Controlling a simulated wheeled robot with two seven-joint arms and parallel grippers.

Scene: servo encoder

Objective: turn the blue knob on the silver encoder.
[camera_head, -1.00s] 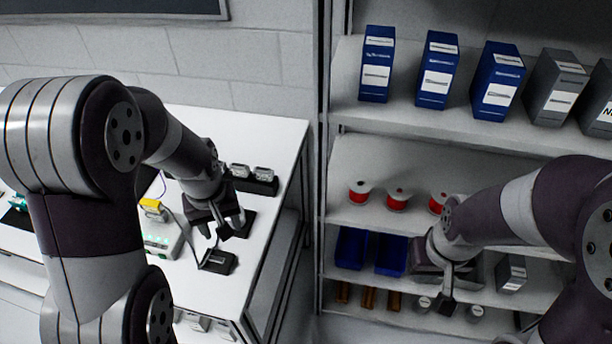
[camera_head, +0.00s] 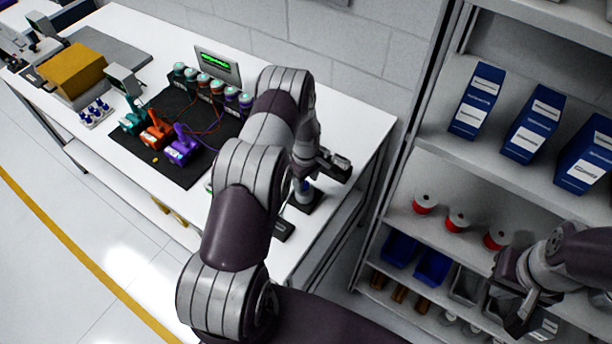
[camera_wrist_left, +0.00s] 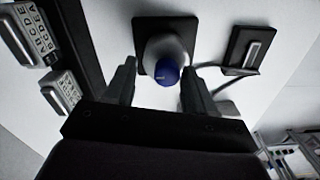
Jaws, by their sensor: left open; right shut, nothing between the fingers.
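In the left wrist view the silver encoder (camera_wrist_left: 172,47) stands on a black square base (camera_wrist_left: 146,27) with its blue knob (camera_wrist_left: 167,73) facing the camera. My left gripper (camera_wrist_left: 158,68) is open, one finger on each side of the knob in the picture. I see gaps on both sides; how deep the fingers sit is unclear. In the head view my left gripper (camera_head: 305,182) is over the encoder's black base (camera_head: 308,200) at the table's right end, and mostly hides the encoder. My right gripper (camera_head: 520,312) is shut and empty in front of the shelf.
A black block with a silver bar (camera_wrist_left: 250,48) and a cable lies beside the encoder. Lettered display blocks (camera_wrist_left: 64,92) stand on the other side. A black mat (camera_head: 190,172) with coloured devices lies farther left. A shelf (camera_head: 400,215) with bins and blue boxes stands right.

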